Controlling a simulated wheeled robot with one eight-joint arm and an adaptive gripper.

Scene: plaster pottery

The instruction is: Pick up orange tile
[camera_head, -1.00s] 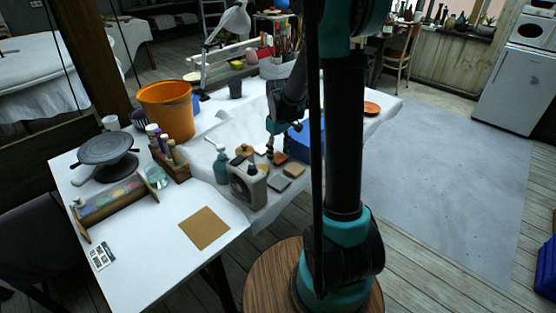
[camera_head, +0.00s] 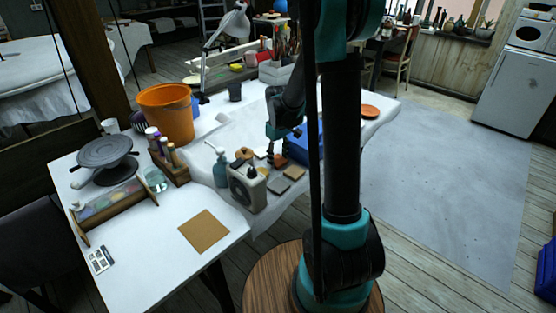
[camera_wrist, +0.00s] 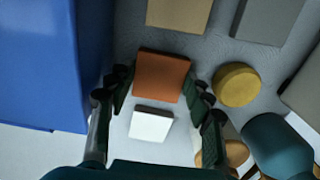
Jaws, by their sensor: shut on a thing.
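The orange tile (camera_wrist: 162,77) is square and lies between my two fingertips in the wrist view. My gripper (camera_wrist: 161,84) is shut on it, with one dark finger at its left side and one at its right. I cannot tell whether the tile still touches the table. In the head view my gripper (camera_head: 271,155) is low over the group of small tiles, and the orange tile (camera_head: 280,159) shows partly beside it. A small white tile (camera_wrist: 150,124) lies just below the orange tile in the wrist view, between the fingers but nearer the palm.
A blue container (camera_wrist: 50,65) stands close on the left in the wrist view. A tan tile (camera_wrist: 180,12), a grey tile (camera_wrist: 268,18) and a round yellow piece (camera_wrist: 236,85) lie around. A teal bottle (camera_wrist: 275,145) is at the lower right. An orange bucket (camera_head: 166,112) stands farther left.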

